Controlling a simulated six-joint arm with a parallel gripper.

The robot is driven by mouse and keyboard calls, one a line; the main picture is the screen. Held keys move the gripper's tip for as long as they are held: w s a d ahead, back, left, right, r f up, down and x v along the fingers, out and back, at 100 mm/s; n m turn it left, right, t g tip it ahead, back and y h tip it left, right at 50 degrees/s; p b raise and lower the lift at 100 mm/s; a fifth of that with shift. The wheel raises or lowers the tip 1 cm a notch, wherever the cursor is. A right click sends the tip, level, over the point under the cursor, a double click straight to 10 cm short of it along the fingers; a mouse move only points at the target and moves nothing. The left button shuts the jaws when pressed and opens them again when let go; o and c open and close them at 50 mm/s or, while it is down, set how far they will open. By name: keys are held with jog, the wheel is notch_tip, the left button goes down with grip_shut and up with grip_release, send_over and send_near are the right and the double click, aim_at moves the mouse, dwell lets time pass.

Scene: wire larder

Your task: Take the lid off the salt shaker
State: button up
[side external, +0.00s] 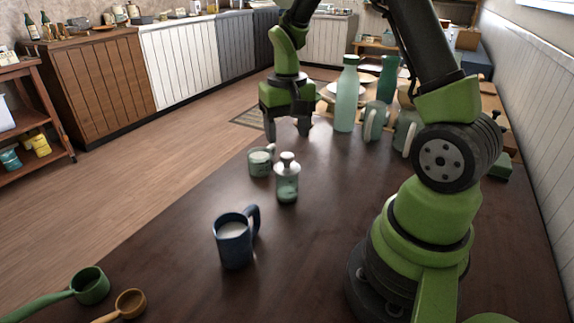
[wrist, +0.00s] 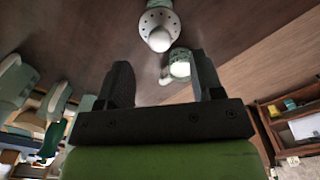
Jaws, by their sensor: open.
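The salt shaker (side external: 287,187) stands upright on the dark table, a glass-like body with greenish contents. Its pale lid (side external: 287,163) with a round knob sits on top. In the wrist view the lid (wrist: 158,22) shows a ring of small holes and its pale knob (wrist: 159,40). My gripper (side external: 288,129) is open and empty, pointing down over the table behind the shaker and apart from it. In the wrist view my gripper (wrist: 161,78) has its two fingers wide apart, with the shaker beyond the tips.
A small pale mug (side external: 261,162) stands just left of the shaker. A blue mug (side external: 234,243) is in front. A light green bottle (side external: 347,95) and grey-green mugs (side external: 374,121) stand behind to the right. Scoops (side external: 90,286) lie at front left. Table right of the shaker is clear.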

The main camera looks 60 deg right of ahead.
aim_at(287, 155)
notch_tip(287, 155, down, 7)
jog(key=shift+w+d+r, duration=0.1)
jog(key=shift+d, duration=0.05)
jog(key=shift+c, duration=0.4)
jog(key=c, duration=0.9)
